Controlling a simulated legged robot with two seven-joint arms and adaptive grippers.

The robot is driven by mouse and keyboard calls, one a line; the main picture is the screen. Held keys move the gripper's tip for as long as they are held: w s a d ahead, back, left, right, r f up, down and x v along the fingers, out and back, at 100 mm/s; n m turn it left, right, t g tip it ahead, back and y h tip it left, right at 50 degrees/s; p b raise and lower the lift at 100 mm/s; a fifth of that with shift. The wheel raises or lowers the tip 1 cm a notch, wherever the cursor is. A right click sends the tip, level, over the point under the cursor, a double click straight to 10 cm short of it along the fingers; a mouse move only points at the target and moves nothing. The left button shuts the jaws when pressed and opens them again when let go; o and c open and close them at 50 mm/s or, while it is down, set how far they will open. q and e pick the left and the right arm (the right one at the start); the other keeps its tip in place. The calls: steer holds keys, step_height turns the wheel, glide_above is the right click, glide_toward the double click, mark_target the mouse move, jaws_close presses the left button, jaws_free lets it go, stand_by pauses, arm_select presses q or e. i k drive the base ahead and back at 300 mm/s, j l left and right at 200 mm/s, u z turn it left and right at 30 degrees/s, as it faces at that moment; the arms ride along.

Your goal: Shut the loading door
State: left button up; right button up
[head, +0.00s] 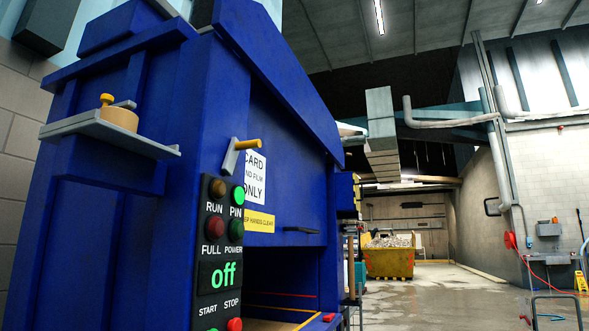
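A large blue machine (120,240) fills the left half of the head view. Its front panel (290,205) carries a white sign, a yellow warning label (259,222) and a black handle (300,229). I cannot tell for sure that this panel is the loading door. Below it is an open gap (285,280) into the machine, its floor cut off by the frame's bottom edge. Neither of my grippers is in view.
A black control panel (220,250) reads "off", with a green PIN lamp lit. A yellow skip (390,260) full of pale material stands behind. A sink bench (550,265) and metal rail (556,300) are at right. The wet concrete floor (450,290) between is clear.

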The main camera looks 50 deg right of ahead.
mark_target(285, 179)
steer(key=l+z, duration=0.1)
steer(key=z, duration=1.55)
steer(key=i+l+u, duration=0.3)
steer(key=i+l, duration=0.35)
steer(key=i+l+u, duration=0.25)
steer(key=i+l, duration=0.4)
steer(key=l, duration=0.2)
